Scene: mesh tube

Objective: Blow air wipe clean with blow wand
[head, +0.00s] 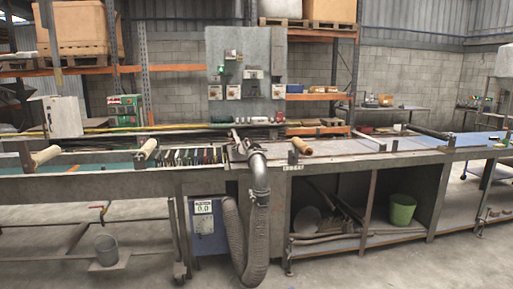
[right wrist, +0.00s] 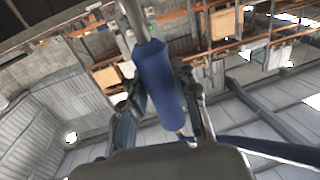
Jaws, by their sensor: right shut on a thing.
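In the right wrist view, my right gripper (right wrist: 168,100) is shut on the blue handle of the blow wand (right wrist: 158,75). The handle lies between the two fingers, with a grey metal tube running from its upper end to the top of the picture. A blue hose (right wrist: 270,149) runs off to the right edge; where it joins the wand is hidden. Neither gripper shows in the head view. The workbench (head: 232,164) spans the head view, with a row of slats in its left half. My left gripper is in no view.
A grey corrugated duct (head: 256,240) hangs in front of the bench. A rolled tan piece (head: 301,146) lies on the bench top. A green bucket (head: 402,209) stands on the lower shelf. The bench's right half is mostly clear.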

